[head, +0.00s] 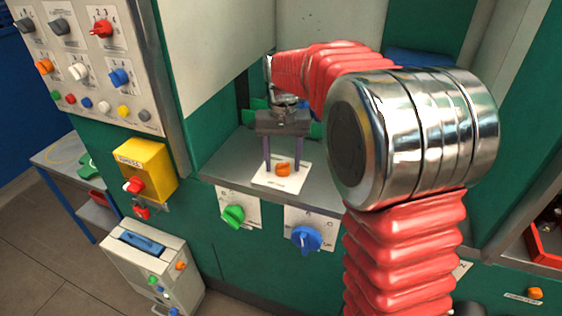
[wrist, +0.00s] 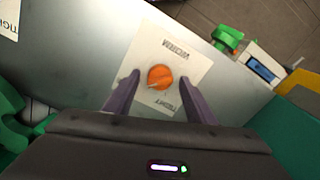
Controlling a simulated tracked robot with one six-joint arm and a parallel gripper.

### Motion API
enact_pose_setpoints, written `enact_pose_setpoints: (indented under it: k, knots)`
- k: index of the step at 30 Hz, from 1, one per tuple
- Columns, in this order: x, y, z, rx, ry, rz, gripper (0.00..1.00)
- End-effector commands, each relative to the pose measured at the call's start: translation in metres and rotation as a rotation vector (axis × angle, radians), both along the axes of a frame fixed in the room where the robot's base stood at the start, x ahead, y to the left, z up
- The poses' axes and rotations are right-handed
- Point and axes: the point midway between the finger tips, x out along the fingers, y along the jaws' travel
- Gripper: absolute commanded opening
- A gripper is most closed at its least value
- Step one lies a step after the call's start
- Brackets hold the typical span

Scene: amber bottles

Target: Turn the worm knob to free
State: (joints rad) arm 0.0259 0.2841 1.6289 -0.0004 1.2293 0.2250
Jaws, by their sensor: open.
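The worm knob is a small orange knob (head: 283,169) on a white label plate (head: 262,178) on the grey ledge. It also shows in the wrist view (wrist: 160,77), where a pale pointer mark on it points to the lower left. The plate carries dark lettering above and below the knob; the lower word seems to read "TIGHT" and is partly hidden. My gripper (head: 282,165) points down over the plate with its two purple fingers open. In the wrist view, the fingers (wrist: 159,82) stand on either side of the knob, with gaps between them and it.
A green knob (head: 233,216) and a blue knob (head: 306,238) sit on the panel front below the ledge. A yellow box (head: 146,170) with a red knob is at left, below a panel of several knobs (head: 90,60). Cabinet walls flank the ledge.

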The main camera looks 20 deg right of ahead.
Motion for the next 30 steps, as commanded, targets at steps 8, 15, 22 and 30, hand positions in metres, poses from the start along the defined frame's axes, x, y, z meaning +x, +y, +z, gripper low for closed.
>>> enact_pose_setpoints:
  k: [8,15,22,30]
  knots:
    - [0.001,0.000,0.034,0.000,-0.005,0.000,0.50]
    - [0.002,0.000,0.076,0.000,-0.004,0.000,0.50]
    - [0.002,0.000,0.114,0.000,-0.004,0.000,0.50]
    - [0.002,0.000,0.134,0.000,-0.002,0.000,0.50]
